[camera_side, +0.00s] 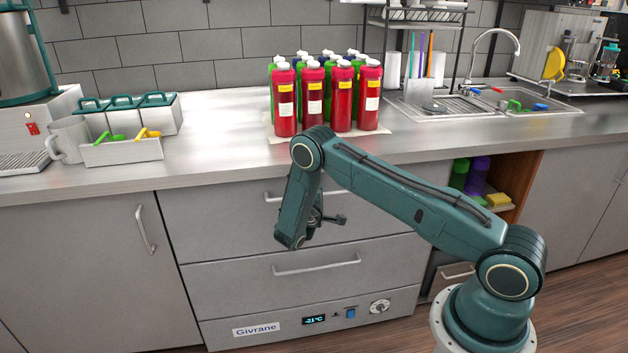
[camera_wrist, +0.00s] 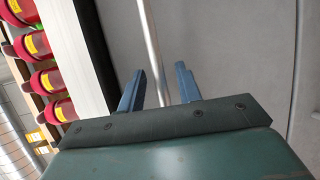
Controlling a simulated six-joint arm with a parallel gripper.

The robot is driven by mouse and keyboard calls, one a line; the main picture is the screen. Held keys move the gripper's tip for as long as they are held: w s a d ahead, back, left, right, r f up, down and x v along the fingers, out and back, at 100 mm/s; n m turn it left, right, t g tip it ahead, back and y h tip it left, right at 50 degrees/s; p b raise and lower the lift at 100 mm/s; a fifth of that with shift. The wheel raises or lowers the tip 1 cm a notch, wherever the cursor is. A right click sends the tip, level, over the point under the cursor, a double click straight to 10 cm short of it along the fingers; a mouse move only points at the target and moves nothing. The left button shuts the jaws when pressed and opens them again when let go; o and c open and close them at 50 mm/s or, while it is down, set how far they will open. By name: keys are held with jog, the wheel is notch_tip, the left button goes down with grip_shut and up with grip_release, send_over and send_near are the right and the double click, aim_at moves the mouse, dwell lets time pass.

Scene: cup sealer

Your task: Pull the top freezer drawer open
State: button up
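The top freezer drawer (camera_side: 215,226) has a plain grey front and looks shut, level with the drawer below. Its silver bar handle (camera_side: 273,198) is partly hidden behind my arm in the side view. My gripper (camera_side: 328,217) is in front of this drawer, near the handle, partly hidden by my own wrist link. In the wrist view my gripper (camera_wrist: 160,80) is open, its two blue fingers spread apart. The handle bar (camera_wrist: 149,40) runs between the fingers, and neither finger clearly touches it. How deep the bar sits between them is hard to tell.
The lower drawer (camera_side: 225,276) with its own handle is below, above a control panel (camera_side: 335,315). The floor in front of the drawers looks clear.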

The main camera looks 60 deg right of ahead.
jog(key=shift+w+d, duration=0.2)
jog(key=shift+d, duration=0.35)
jog(key=shift+c, duration=0.4)
grip_shut()
jog(key=shift+a, duration=0.1)
jog(key=s+a, duration=1.9)
jog(key=shift+s+a, duration=0.25)
jog(key=shift+o, duration=0.4)
grip_release()
